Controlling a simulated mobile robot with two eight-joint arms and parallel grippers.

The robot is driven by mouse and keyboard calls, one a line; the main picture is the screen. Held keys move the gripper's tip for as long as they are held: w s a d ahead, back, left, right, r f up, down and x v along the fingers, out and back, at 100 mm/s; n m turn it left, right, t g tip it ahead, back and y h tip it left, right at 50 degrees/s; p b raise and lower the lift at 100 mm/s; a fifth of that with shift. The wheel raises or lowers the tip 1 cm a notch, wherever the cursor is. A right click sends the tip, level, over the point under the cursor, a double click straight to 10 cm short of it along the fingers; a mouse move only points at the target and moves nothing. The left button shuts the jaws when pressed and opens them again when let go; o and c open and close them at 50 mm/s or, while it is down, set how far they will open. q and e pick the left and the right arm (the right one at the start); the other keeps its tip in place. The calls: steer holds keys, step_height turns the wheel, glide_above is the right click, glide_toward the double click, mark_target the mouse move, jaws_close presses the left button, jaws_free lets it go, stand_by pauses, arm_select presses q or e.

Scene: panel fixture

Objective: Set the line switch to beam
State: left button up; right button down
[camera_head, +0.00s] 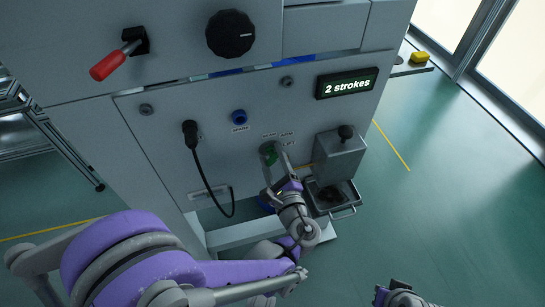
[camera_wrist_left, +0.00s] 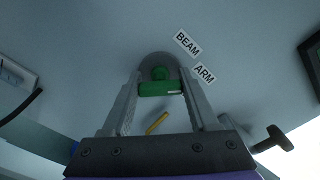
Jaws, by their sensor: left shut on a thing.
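The line switch (camera_wrist_left: 160,88) is a green knob with a bar-shaped grip on a round grey base. In the left wrist view the bar lies about level, with a pale mark near its right end. The BEAM label (camera_wrist_left: 187,43) is up and right of it; the ARM label (camera_wrist_left: 204,74) is lower, to the right. In the head view the switch (camera_head: 268,153) is partly covered by my left gripper (camera_head: 272,164). The left gripper's fingers are on both ends of the bar, shut on it. My right gripper (camera_head: 390,291) barely shows at the bottom edge; its jaws are unclear.
A display (camera_head: 346,84) reads "2 strokes". A red-handled lever (camera_head: 117,60), a black dial (camera_head: 230,34), a blue knob (camera_head: 239,116) and a black plug with a cable (camera_head: 191,130) are on the panel. A grey box unit (camera_head: 338,157) juts out close right of the switch.

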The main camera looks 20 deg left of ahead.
arm_select(q)
steer(key=shift+n, duration=0.3)
steer(key=n, duration=0.4)
steer(key=shift+f+n, duration=0.1)
steer(key=shift+n, duration=1.9)
steer(key=o, duration=1.4)
steer(key=v, duration=1.1)
steer(key=shift+a, duration=0.1)
